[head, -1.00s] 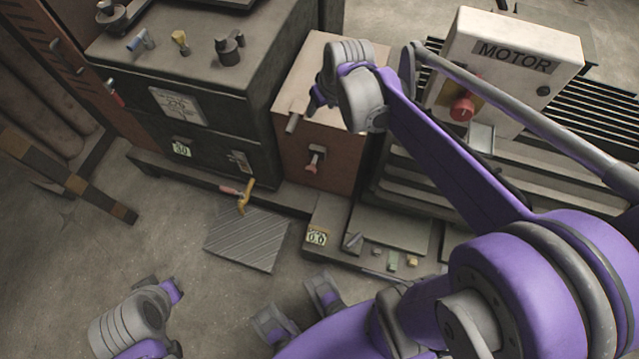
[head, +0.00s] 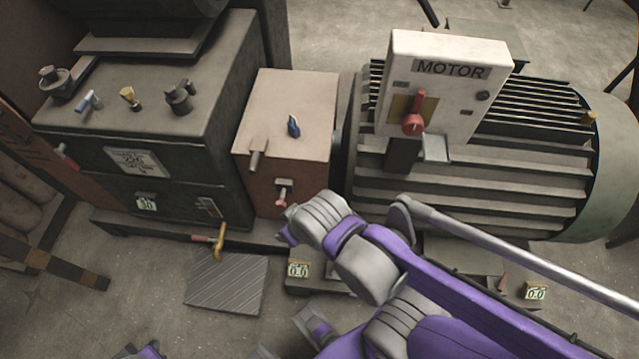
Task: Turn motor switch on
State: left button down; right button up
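The box stands by a large ribbed motor (head: 470,185). A brown gearbox (head: 285,115) with a blue switch (head: 293,125) and a dark cabinet (head: 130,130) with levers are to the left. A striped plate (head: 226,283) lies on the floor. The space before the knob is clear.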

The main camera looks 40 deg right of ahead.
aim_at(413, 125)
jog(key=k+j+z, duration=0.15)
jog(key=z, duration=2.05)
